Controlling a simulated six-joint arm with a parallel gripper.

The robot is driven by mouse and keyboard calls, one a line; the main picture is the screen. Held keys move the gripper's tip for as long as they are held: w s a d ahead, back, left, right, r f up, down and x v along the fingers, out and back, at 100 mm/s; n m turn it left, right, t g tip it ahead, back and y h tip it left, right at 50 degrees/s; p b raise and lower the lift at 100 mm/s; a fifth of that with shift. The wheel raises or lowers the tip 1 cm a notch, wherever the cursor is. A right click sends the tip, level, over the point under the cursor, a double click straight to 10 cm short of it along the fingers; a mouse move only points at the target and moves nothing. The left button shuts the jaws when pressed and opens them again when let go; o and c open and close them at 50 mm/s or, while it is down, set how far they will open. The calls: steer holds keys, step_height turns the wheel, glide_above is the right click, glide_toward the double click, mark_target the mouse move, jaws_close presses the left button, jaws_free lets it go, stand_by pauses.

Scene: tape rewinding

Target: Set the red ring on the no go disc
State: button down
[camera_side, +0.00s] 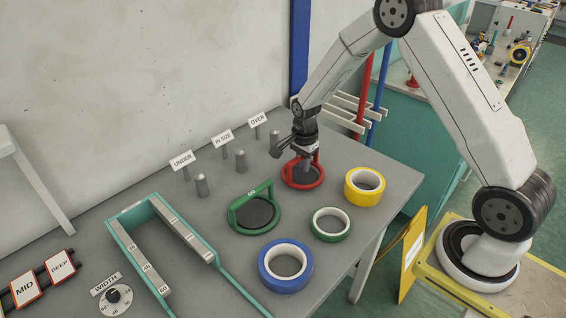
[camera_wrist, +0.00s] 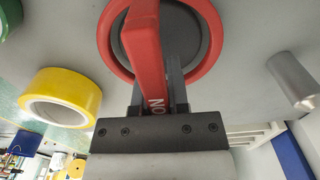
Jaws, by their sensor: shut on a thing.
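The red ring (camera_side: 320,180) is at the right part of the grey bench in the side view. It also shows at the top of the wrist view (camera_wrist: 217,62), with its upright red handle (camera_wrist: 148,55) marked with letters that read NO. The dark no go disc (camera_wrist: 190,32) shows inside the ring; in the side view the disc (camera_side: 300,174) is partly hidden by my gripper and the handle. My gripper (camera_side: 302,150) points down and is shut on the handle; its fingers (camera_wrist: 157,90) flank it. I cannot tell whether the ring rests flat or hovers slightly.
A green ring with handle (camera_side: 234,217) lies around a dark disc to the left. Yellow (camera_side: 351,190), green (camera_side: 318,231) and blue (camera_side: 268,275) tape rolls lie in front. Grey pegs (camera_side: 241,161) with signs stand behind. A teal U-shaped frame (camera_side: 110,228) is at left.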

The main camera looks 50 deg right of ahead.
steer(key=shift+f, duration=0.45)
steer(key=c, duration=0.6)
jaws_free()
steer(key=shift+r, duration=0.1)
step_height(320, 180, up, 13)
stand_by(0.8)
steer(key=s+a+n+t, duration=0.1)
steer(key=s+a+n, duration=0.1)
steer(key=s+n, duration=0.3)
steer(key=s+a+n, duration=0.3)
steer(key=s+n, duration=0.3)
steer(key=n, duration=0.1)
steer(key=s+a+n+t, duration=0.1)
steer(key=s+a+n, duration=0.2)
steer(key=s+n, duration=0.3)
steer(key=shift+s+a+f+t, duration=0.2)
steer(key=shift+a+f+t, duration=0.1)
steer(key=shift+f, duration=0.1)
